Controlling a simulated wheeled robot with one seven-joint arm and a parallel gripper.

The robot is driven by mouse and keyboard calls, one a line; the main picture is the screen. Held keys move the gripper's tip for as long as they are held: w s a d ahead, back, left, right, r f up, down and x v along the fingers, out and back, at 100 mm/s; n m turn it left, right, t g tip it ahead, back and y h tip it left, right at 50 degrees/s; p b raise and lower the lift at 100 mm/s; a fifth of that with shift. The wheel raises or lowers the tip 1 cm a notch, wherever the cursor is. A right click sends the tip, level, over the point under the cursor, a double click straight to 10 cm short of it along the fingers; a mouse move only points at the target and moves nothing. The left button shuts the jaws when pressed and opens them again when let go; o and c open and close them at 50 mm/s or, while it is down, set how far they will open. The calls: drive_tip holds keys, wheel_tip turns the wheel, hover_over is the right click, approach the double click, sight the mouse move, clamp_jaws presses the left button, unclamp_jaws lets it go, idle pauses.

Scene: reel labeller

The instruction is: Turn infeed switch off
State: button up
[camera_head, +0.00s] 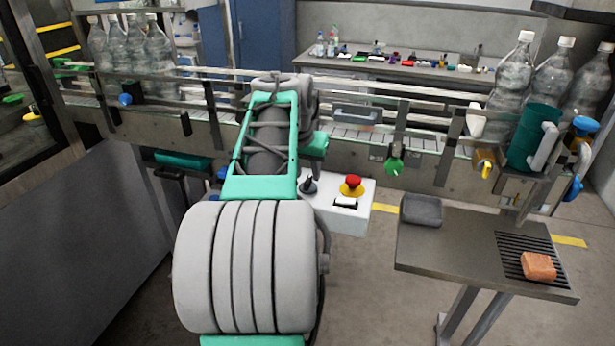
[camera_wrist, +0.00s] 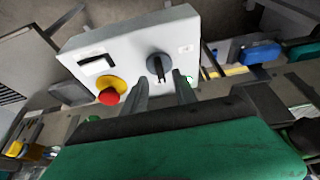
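A white control box (camera_head: 349,220) stands in front of the conveyor, right of my arm; it also shows in the wrist view (camera_wrist: 130,45). It carries a dark rotary switch (camera_head: 309,186), a red mushroom button (camera_head: 353,182) on a yellow base, and a black-framed white element (camera_head: 346,202). The rotary switch (camera_wrist: 158,66) has a small label beside it, too small to read. My gripper (camera_wrist: 161,78) is open, its two grey fingers apart at the near side of the rotary switch. The knob shows between the fingertips; contact cannot be told. My arm hides the gripper in the head view.
A conveyor (camera_head: 345,140) with rails runs across behind the box, with clear bottles (camera_head: 511,75) at both ends. A green cylinder (camera_head: 533,137) stands at the conveyor's right.

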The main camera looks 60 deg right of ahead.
drive_tip(key=shift+x, duration=1.4)
drive_tip(key=shift+c, duration=0.5)
clamp_jaws()
